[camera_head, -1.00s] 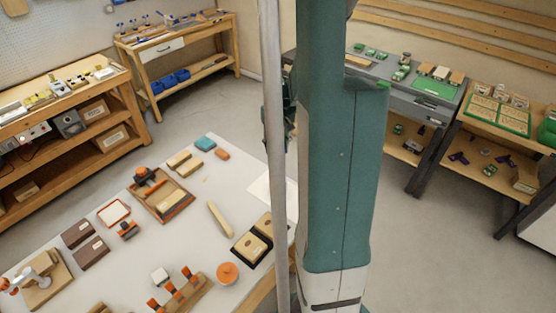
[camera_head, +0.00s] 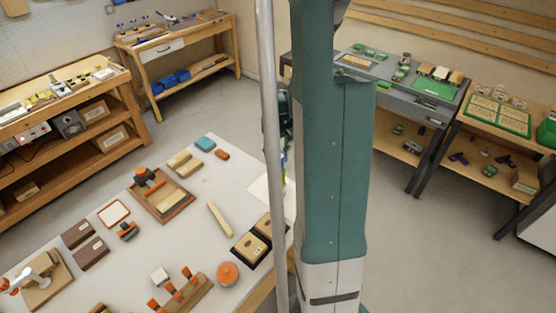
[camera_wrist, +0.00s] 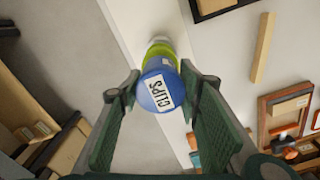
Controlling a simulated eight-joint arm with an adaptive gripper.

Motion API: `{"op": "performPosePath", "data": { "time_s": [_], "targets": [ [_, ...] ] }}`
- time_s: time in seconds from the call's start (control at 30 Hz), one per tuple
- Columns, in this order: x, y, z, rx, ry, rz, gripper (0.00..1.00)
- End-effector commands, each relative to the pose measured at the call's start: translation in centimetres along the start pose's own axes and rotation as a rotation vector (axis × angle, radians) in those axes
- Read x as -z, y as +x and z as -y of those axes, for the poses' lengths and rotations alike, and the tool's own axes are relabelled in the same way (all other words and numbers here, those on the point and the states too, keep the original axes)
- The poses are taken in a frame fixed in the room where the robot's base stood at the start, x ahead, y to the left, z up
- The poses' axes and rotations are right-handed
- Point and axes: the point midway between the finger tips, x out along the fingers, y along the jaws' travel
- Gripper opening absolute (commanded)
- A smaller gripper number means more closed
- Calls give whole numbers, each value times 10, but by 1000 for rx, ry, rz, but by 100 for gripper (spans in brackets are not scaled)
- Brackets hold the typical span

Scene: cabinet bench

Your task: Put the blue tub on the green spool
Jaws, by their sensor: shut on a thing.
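In the wrist view, the blue tub (camera_wrist: 151,104) has a blue round end with a white label reading CLIPS. My gripper (camera_wrist: 158,87) is shut on it, with a green finger pad on either side. The green spool (camera_wrist: 161,52), yellow-green with a pale end, shows just past the tub in line with it. The tub hides part of the spool, and I cannot tell whether the two touch. In the head view my arm and a pole hide most of the gripper and of this spot.
The pale table (camera_head: 185,225) carries a wooden tray (camera_head: 163,196), a black-framed box (camera_head: 257,239), an orange round piece (camera_head: 227,273) and a cream bar (camera_head: 220,219). In the wrist view the cream bar (camera_wrist: 263,48) lies right of the tub, with clear table between.

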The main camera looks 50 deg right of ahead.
Motion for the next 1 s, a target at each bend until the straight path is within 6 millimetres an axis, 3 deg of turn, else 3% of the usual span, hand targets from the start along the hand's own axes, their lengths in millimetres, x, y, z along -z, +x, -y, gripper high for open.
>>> {"op": "performPosePath", "data": {
  "time_s": [0.63,0.67,0.73,1.0],
  "targets": [
    [0,13,0,0,0,0,20],
    [0,12,0,0,0,0,38],
    [0,11,0,0,0,0,47],
    [0,11,0,0,0,0,49]
  ]
}}
